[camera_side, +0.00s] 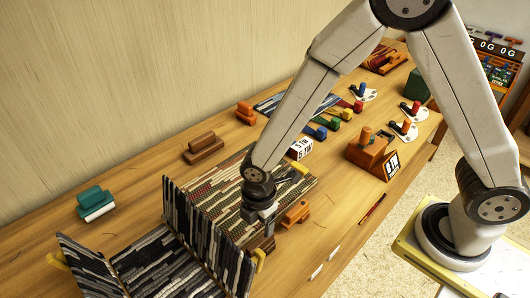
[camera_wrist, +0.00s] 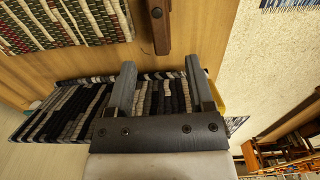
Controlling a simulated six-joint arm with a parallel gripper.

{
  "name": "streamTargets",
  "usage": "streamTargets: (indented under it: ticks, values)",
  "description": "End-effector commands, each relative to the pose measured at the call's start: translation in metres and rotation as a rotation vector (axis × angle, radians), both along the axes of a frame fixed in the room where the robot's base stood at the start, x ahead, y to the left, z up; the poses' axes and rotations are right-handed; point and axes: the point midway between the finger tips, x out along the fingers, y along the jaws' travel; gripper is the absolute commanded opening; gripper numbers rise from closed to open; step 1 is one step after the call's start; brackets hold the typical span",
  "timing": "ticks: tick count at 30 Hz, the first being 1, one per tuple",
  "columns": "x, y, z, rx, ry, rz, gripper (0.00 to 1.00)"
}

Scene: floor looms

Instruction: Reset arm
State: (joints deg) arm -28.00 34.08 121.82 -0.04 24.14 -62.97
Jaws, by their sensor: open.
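My gripper (camera_side: 258,212) hangs over the wooden table, at the near right edge of a woven mat. In the wrist view my gripper (camera_wrist: 160,85) shows two grey fingers spread apart with nothing between them. Beneath it in the side view is a dark brown wooden block (camera_side: 262,243), partly hidden by the gripper. A brown wooden bar also shows in the wrist view (camera_wrist: 161,28), beyond the fingertips. A black, grey and white striped woven piece (camera_side: 222,240) stands up on the table just left of the gripper; similar striped weave shows behind the fingers in the wrist view (camera_wrist: 65,112).
A red and green patterned mat (camera_side: 222,192) lies behind the gripper. An orange block (camera_side: 296,213) sits close on its right. A teal block (camera_side: 95,203), brown blocks (camera_side: 203,147) and an orange holder (camera_side: 367,153) stand farther off. Bare table lies at front right.

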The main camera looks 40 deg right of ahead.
Motion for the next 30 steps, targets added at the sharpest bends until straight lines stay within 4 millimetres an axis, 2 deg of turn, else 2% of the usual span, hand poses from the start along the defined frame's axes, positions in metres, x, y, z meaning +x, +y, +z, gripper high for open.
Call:
streamTargets:
  ticks: [5,11,20,24,30]
  values:
    - [0.001,-0.004,0.004,0.003,-0.006,-0.034,0.68]
    - [0.004,-0.028,0.022,0.018,-0.032,-0.226,0.68]
    - [-0.003,-0.095,0.066,0.073,-0.100,-0.796,0.68]
    - [-0.015,-0.126,0.084,0.110,-0.134,-1.085,0.68]
    - [-0.033,-0.159,0.100,0.157,-0.167,-1.417,0.68]
